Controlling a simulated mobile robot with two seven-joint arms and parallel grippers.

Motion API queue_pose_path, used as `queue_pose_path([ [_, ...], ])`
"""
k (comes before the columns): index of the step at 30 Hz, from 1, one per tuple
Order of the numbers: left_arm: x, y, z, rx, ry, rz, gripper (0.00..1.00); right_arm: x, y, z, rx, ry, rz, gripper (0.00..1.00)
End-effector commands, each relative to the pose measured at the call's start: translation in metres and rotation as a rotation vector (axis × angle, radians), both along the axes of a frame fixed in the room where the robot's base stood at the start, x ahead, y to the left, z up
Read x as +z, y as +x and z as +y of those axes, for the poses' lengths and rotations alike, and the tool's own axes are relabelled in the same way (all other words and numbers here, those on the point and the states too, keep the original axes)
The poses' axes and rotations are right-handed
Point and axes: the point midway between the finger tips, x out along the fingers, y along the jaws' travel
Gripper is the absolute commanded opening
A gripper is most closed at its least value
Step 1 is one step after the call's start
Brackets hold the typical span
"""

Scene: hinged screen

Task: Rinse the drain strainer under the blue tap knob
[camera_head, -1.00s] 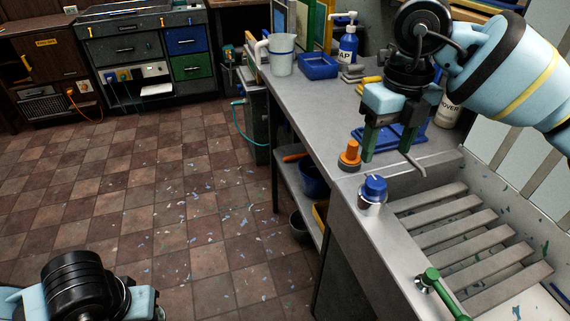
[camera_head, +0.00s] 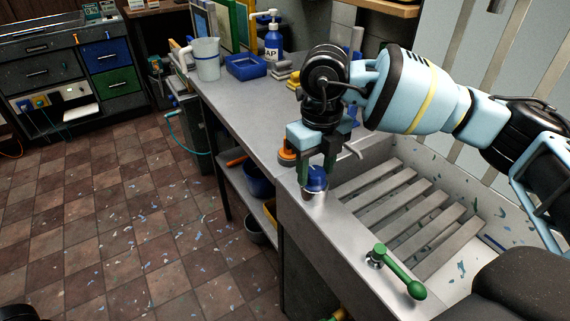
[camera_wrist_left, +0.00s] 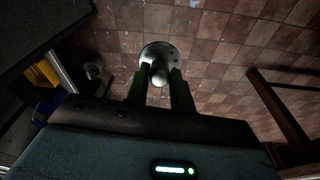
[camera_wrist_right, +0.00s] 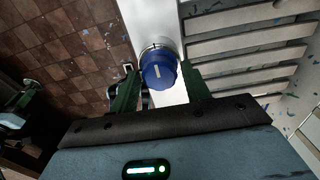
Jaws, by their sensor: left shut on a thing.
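The blue tap knob (camera_head: 316,182) sits on a metal base at the sink's near-left rim. My right gripper (camera_head: 317,170) is above it, pointing down. In the right wrist view the blue knob (camera_wrist_right: 158,72) lies between the two green fingers, which are apart with a gap showing at the left. In the left wrist view my left gripper (camera_wrist_left: 159,78) is shut on a round metal piece, seemingly the drain strainer (camera_wrist_left: 158,51). It is held over the tiled floor, away from the sink. The left gripper is outside the head view. No running water shows.
The slatted sink (camera_head: 405,205) lies right of the knob. An orange knob (camera_head: 287,156) stands behind and a green lever (camera_head: 400,272) in front. The counter holds a pitcher (camera_head: 207,62), a blue tray (camera_head: 247,67) and a soap bottle (camera_head: 273,42). Scraps litter the floor.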

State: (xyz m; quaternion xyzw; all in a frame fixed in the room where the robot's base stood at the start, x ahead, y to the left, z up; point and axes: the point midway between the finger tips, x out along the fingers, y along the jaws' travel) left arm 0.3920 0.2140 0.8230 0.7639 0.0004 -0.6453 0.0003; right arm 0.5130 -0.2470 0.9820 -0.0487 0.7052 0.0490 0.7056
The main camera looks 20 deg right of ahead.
Motion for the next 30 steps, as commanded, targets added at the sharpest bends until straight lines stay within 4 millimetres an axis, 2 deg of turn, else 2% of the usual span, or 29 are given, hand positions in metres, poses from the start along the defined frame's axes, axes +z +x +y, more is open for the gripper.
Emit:
queue_pose_path([
  [1,0.000,0.000,0.000,0.000,0.000,0.000,0.00,0.000,0.000,0.000,0.000,0.000,0.000,0.40],
  [7,0.000,0.000,0.000,0.000,0.000,0.000,0.00,0.000,0.000,0.000,0.000,0.000,0.000,0.15],
  [11,0.002,0.000,0.000,0.000,0.000,-0.002,0.00,0.001,0.000,0.000,0.017,0.000,0.000,0.15],
  [22,0.017,0.003,0.000,0.000,0.000,-0.019,0.00,0.001,0.000,0.000,0.265,0.000,0.000,0.15],
  [30,0.017,0.003,0.000,0.000,0.000,-0.019,0.00,0.001,0.001,0.000,0.301,-0.001,0.000,0.15],
])
